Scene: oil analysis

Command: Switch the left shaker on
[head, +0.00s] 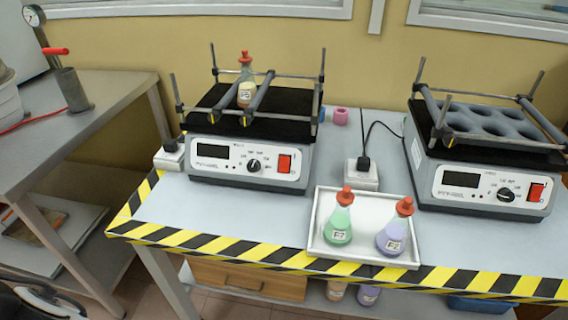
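The left shaker (222,178) stands on the table at the left, with a dark display (213,151), a black knob (254,165) and a red switch (284,164) on its white front panel. A flask with a red stopper (246,88) stands upright on its black platform between the clamp bars. The switch position is too small to tell. The right shaker (445,192) stands at the right with its own red switch (536,192) and an empty-looking grey holder on top. My gripper is not in view.
A white tray (314,238) near the table's front edge holds a green flask (338,222) and a purple flask (392,236). A white power socket (361,176) sits between the shakers. Striped tape (250,254) marks the edge. A grey side table (110,92) stands left.

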